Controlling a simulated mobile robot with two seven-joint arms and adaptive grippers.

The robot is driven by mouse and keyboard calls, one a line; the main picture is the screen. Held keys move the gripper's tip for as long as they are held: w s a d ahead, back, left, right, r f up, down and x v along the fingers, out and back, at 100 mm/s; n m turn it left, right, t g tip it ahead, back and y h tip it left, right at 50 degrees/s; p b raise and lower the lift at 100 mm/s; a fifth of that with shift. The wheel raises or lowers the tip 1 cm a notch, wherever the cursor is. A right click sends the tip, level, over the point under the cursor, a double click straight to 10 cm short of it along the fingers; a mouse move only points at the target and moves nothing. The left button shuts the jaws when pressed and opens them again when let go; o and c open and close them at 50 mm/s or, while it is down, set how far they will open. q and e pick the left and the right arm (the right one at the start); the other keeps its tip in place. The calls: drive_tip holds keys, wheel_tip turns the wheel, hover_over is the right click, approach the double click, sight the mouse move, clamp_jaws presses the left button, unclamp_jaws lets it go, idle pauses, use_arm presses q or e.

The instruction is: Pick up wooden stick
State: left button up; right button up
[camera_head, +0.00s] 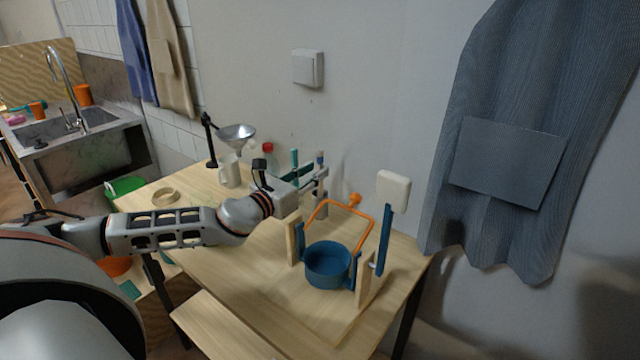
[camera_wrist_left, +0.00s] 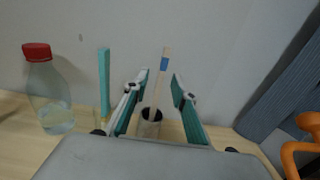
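The wooden stick (camera_wrist_left: 158,84) is pale with a blue band near its top. It stands slightly tilted in a small grey holder (camera_wrist_left: 150,123). In the head view, the stick's top (camera_head: 319,157) shows just beyond my left gripper, and the holder (camera_head: 321,207) stands on the table. My left gripper (camera_head: 308,178) is open, with one finger on each side of the stick. In the left wrist view, the gripper (camera_wrist_left: 161,82) shows a gap between its teal-padded fingers and the stick. My right gripper is not in view.
A red-capped bottle (camera_wrist_left: 45,95) and a teal upright bar (camera_wrist_left: 104,78) stand left of the stick. A blue pot (camera_head: 327,266) with wooden and orange parts around it stands nearer on the table (camera_head: 215,275).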

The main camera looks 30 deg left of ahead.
sight(318, 169)
use_arm(q)
drive_tip(key=shift+w+d, duration=0.2)
drive_tip(key=shift+w, duration=1.35)
clamp_jaws()
